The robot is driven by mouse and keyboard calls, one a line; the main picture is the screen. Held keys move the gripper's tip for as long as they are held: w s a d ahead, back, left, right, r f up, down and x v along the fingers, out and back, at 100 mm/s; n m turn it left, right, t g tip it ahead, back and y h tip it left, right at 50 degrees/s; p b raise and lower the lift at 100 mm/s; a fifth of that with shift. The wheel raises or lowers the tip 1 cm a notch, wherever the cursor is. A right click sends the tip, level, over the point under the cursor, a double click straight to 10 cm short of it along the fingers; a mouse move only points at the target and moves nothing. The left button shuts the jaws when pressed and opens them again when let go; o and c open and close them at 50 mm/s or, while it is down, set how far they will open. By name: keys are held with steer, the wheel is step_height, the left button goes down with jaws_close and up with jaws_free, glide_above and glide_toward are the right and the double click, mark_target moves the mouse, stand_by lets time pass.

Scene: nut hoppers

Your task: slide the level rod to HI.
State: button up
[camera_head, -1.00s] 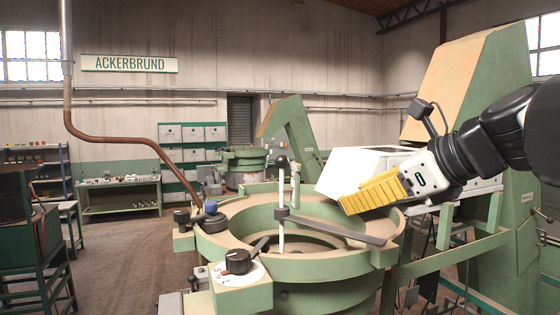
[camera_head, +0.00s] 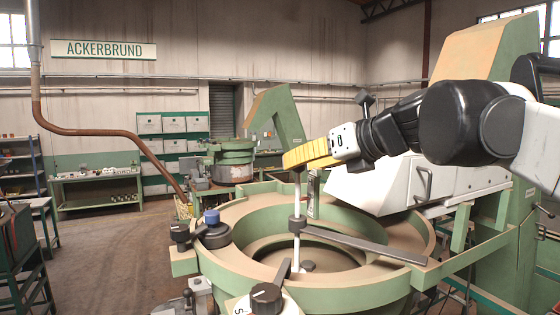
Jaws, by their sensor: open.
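A thin white upright rod (camera_head: 297,195), which looks like the level rod, stands over the round green hopper bowl (camera_head: 225,262). A dark collar (camera_head: 297,223) sits on it, and a flat grey bar (camera_head: 365,245) runs from there to the right. The rod's top is hidden at my gripper (camera_head: 288,162). The gripper's yellow fingers point left across the rod's top and look open. I cannot tell whether the top is between the fingers or behind them. No HI mark is readable.
A black dial knob (camera_head: 267,297) is at the bowl's front. A blue-topped knob (camera_head: 211,217) and a dark knob (camera_head: 179,231) are on its left. A white housing (camera_head: 400,185) stands close behind my arm. A workbench (camera_head: 97,188) is far left, with open floor before it.

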steer(key=shift+x, duration=0.75)
jaws_close()
steer(key=shift+r+p, duration=1)
steer(key=shift+r, duration=0.8)
jaws_free()
steer(key=shift+s+d, duration=0.1)
steer(key=shift+d, duration=0.05)
steer(key=v, duration=1.1)
steer(key=shift+s+d+r, duration=0.15)
steer(key=shift+s+r, duration=0.1)
steer(key=shift+s, duration=0.05)
